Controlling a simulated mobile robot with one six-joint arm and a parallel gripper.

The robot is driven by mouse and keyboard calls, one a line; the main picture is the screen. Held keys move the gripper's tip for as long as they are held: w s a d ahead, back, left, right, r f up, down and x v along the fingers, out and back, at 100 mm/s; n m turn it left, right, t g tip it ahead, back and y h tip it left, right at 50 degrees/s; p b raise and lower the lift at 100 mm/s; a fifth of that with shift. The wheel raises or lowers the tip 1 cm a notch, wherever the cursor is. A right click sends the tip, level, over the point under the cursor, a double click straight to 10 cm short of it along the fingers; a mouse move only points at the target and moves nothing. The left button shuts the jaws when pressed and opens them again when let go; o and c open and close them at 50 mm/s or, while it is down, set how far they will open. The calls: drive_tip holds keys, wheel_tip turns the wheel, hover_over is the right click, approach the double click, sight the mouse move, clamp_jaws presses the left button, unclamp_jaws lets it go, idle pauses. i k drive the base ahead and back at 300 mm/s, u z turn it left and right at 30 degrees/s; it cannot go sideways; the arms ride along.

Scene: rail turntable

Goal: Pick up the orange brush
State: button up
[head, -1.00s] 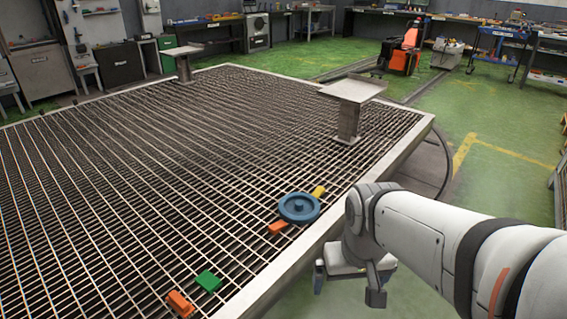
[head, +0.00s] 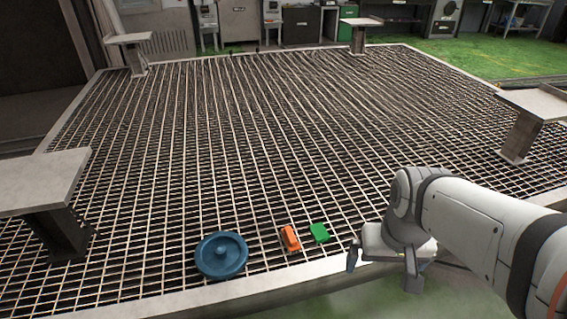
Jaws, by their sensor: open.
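A small orange object (head: 290,238) lies on the grating near its front edge. It is the only orange item I see on the grating, but it is too small to tell clearly that it is a brush. A green block (head: 319,232) lies just to its right, close beside it. My gripper (head: 383,266) is to the right of both, near the front rim of the grating. Its two fingers point down, spread apart, with nothing visible between them.
The metal grating (head: 250,130) has a raised pale rim (head: 200,298). Pedestals with flat tops stand at left (head: 40,182) and right (head: 535,106), others farther back. The middle grating is clear.

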sight(289, 237)
drive_tip(key=u, duration=0.45)
drive_tip(key=k, duration=0.55)
drive_tip(key=z, duration=0.25)
drive_tip(key=i, duration=1.2)
drive_tip(key=u, duration=0.5)
